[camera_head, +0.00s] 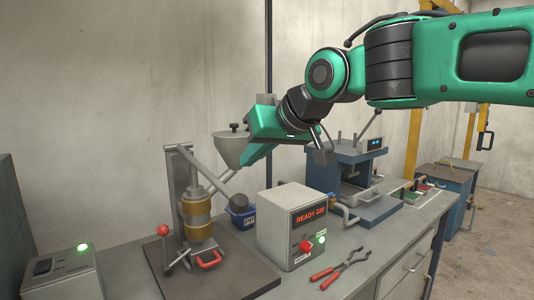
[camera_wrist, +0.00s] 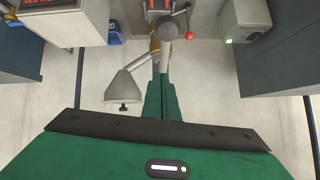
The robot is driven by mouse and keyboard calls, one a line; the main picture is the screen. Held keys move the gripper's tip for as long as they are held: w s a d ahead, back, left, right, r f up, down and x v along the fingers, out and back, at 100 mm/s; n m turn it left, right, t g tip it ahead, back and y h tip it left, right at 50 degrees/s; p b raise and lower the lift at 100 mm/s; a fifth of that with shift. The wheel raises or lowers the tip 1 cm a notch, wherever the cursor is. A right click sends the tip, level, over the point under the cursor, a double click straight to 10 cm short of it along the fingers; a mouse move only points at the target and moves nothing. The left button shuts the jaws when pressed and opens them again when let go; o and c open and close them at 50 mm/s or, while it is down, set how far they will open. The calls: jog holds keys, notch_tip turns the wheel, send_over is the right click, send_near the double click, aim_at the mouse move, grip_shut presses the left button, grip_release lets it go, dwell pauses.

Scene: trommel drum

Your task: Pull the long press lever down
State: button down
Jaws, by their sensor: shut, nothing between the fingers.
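The arbor-style press (camera_head: 197,215) stands at the left of the bench, with a grey column and a brass-coloured cylinder. Its long lever (camera_head: 205,175) slopes from the column top down to the right and ends in a dark round knob (camera_head: 238,202). In the wrist view the knob (camera_wrist: 168,32) shows at the top centre, beyond my fingertips. My gripper (camera_head: 244,161) is shut and empty, above the knob in the head view. In the wrist view its green fingers (camera_wrist: 160,76) lie together and point toward the lever. Contact with the lever cannot be told.
A grey funnel (camera_head: 230,148) is close beside my fingers. A control box reading READY (camera_head: 290,225) stands right of the press. A short red-ball lever (camera_head: 163,231) is at the press's left. Red-handled pliers (camera_head: 340,267) lie in front. A blue machine (camera_head: 350,175) stands behind.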

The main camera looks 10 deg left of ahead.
aim_at(232, 192)
jog(key=x, duration=0.4)
jog(key=shift+s+a+f, duration=0.1)
jog(key=shift+a+f, duration=0.05)
jog(key=shift+f, duration=0.3)
jog(key=shift+s+d+f, duration=0.2)
jog(key=shift+s+f, duration=0.15)
jog(key=shift+f, duration=0.4)
jog(key=shift+s+d+f, duration=0.2)
jog(key=shift+s+f, duration=0.15)
jog(key=shift+f, duration=0.35)
